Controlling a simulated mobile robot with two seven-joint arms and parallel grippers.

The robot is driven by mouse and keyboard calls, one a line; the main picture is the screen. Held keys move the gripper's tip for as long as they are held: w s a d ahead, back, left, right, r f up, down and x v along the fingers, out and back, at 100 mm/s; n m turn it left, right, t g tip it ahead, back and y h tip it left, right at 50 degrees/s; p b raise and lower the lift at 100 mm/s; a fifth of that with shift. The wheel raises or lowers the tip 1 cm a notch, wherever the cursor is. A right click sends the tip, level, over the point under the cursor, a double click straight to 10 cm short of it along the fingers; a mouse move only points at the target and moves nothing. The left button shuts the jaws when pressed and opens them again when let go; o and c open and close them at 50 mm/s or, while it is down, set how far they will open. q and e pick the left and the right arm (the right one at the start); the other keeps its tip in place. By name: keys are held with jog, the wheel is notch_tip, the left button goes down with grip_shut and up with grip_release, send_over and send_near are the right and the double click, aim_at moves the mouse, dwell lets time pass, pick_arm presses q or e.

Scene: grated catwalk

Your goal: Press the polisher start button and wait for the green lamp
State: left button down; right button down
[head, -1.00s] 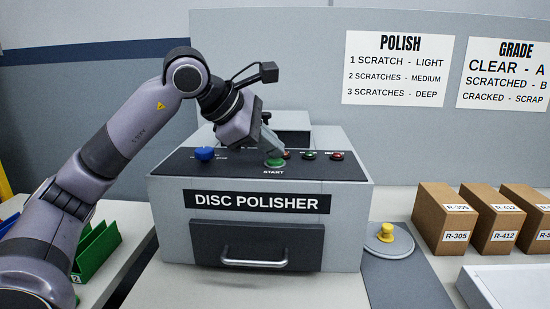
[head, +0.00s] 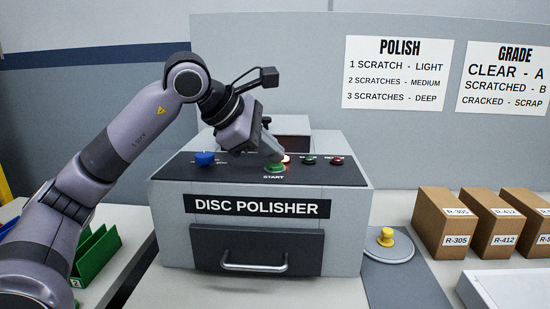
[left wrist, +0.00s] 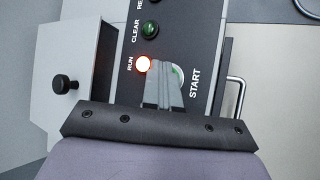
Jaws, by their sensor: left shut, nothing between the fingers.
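The disc polisher (head: 190,228) stands on the bench, with a dark sloped panel on top. The green START button (head: 275,168) is at the panel's front edge; in the left wrist view the button (left wrist: 178,76) is partly hidden by my fingers. My left gripper (head: 274,156) is shut and empty, its tips at the button; I cannot tell if they press it. The RUN lamp (left wrist: 144,63) glows orange-white, and its glow shows in the head view (head: 286,158). The green CLEAR lamp (left wrist: 151,29) looks dark, and so does the red lamp (head: 337,160). My right gripper is out of view.
A blue knob (head: 205,158) is on the panel's left. The polisher has a drawer handle (head: 254,267) in front. Green bins (head: 97,254) stand at left.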

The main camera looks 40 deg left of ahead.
aim_at(271, 166)
pick_arm(q)
jog(key=shift+r+p, duration=0.6)
jog(key=shift+r, duration=0.25)
notch_tip(271, 166, up, 5)
jog(key=p, duration=0.5)
dwell(0.6)
